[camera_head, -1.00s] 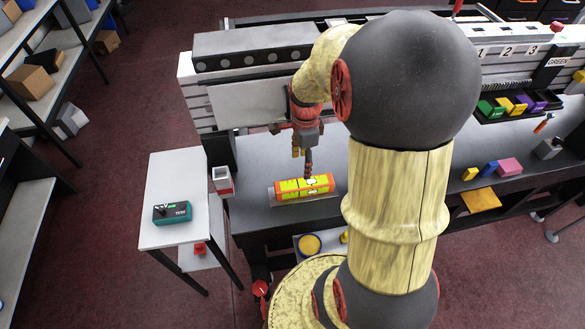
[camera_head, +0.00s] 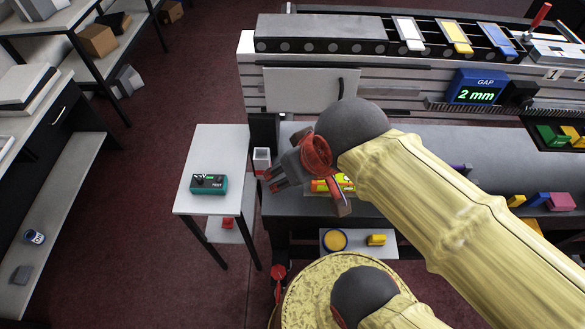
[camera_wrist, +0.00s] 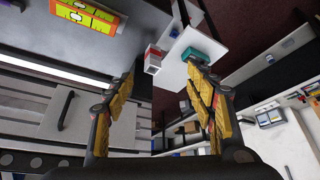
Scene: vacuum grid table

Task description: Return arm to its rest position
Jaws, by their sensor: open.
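My arm is raised and bent, its yellow forearm crossing the right half of the head view. My gripper (camera_head: 272,178) points left, above the left end of the grey workbench. In the wrist view my gripper (camera_wrist: 161,76) has its two yellow-and-black fingers spread wide with nothing between them. The yellow level with orange edges (camera_head: 327,184) lies on the bench, partly hidden behind my wrist. It also shows at the top left of the wrist view (camera_wrist: 88,14), away from the fingers.
A small white side table (camera_head: 215,150) holds a green tester box (camera_head: 209,184). A white-and-red bin (camera_head: 262,160) stands near the gripper. Coloured blocks (camera_head: 561,201) sit at right. Floor at left is open.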

